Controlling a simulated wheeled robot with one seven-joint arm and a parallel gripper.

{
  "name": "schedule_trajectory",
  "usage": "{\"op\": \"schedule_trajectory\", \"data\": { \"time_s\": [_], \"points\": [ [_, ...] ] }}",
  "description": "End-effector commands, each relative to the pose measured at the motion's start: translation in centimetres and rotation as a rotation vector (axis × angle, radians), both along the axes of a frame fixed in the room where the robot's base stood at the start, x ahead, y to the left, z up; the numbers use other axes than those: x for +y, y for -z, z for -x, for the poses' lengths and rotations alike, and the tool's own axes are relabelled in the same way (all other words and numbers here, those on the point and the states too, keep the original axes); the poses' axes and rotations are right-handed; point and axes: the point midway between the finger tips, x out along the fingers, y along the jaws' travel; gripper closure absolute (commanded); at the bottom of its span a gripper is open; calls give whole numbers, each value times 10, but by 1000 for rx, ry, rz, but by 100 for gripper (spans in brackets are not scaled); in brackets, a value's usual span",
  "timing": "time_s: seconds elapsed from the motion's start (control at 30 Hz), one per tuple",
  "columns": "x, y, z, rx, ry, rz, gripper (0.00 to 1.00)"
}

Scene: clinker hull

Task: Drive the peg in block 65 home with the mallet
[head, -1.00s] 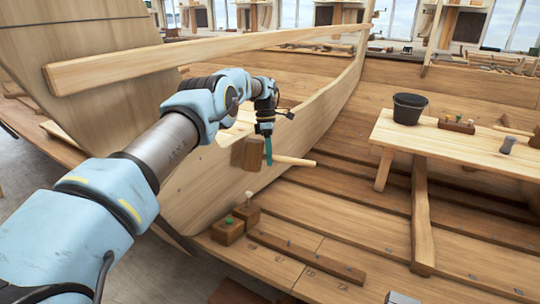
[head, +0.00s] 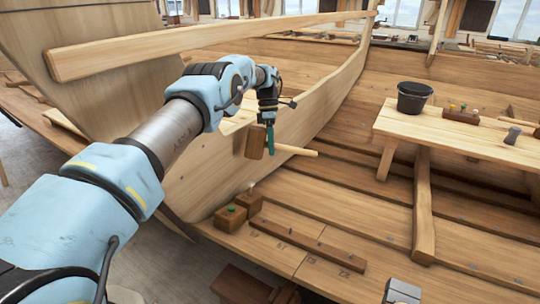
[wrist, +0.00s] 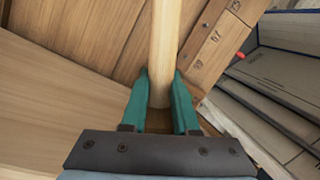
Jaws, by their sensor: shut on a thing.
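My gripper (head: 271,141) is shut on the handle of a wooden mallet. The mallet's brown head (head: 253,143) hangs left of the fingers in the head view, and its pale handle (head: 298,150) sticks out to the right. In the wrist view, the handle (wrist: 163,45) runs between my teal fingers (wrist: 162,88). Below the mallet, two small wooden blocks stand on the planks: the front block (head: 229,219) has a green-topped peg (head: 232,207), and another block (head: 249,203) stands behind it. I cannot read which block is 65.
A numbered strip (head: 305,243) lies on the planks right of the blocks. The curved hull side (head: 190,195) rises close to my arm. A bench (head: 455,135) with a black bucket (head: 413,97) stands at the right. A grey metal block (head: 402,292) is at the bottom edge.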

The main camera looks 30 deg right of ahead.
Motion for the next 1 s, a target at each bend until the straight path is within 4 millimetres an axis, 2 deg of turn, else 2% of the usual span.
{"op": "schedule_trajectory", "data": {
  "time_s": [0.9, 0.93, 0.97, 1.0],
  "points": [
    [-4, -2, 2, -2, 1, 4, 100],
    [-2, 3, 3, 0, 1, 2, 100],
    [3, 20, 7, 5, 1, -5, 100],
    [13, 53, 13, 10, 0, -10, 100]
  ]
}}
